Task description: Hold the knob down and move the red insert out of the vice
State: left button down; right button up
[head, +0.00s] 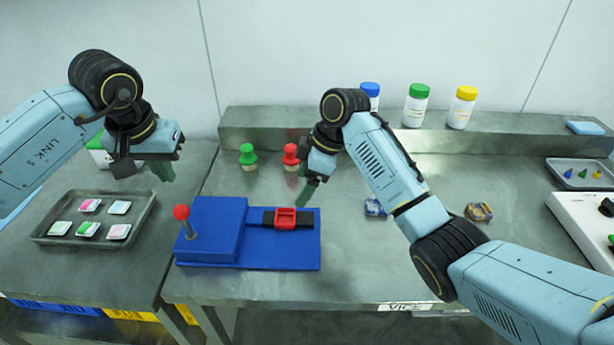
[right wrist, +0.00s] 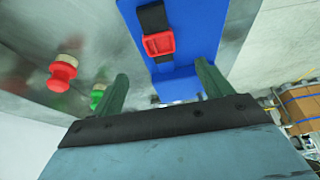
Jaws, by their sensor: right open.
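The blue vice (head: 222,232) stands on the metal table, with a raised block at its left and a flat bed at its right. The knob (head: 181,212) is a red ball on a thin grey rod at the block's left. The red insert (head: 285,218) is a small square frame lying across the black jaws on the bed; it also shows in the right wrist view (right wrist: 158,46). My right gripper (head: 307,192) is open and empty, above and behind the insert; its two green fingers show in the right wrist view (right wrist: 161,72). My left gripper (head: 162,171) hangs above and behind the knob, apart from it; its finger gap is hidden.
A green peg (head: 247,155) and a red peg (head: 291,155) stand behind the vice. A tray (head: 50,238) with several packets lies at left. Several capped bottles (head: 415,105) stand on the back ledge. Small patterned blocks (head: 478,211) lie at right. The table before the vice is clear.

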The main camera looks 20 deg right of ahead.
aim_at(284, 219)
jog(key=x, duration=1.1)
jog(key=shift+d, duration=0.1)
jog(key=c, duration=1.1)
jog(key=shift+o, duration=0.2)
dwell(0.5)
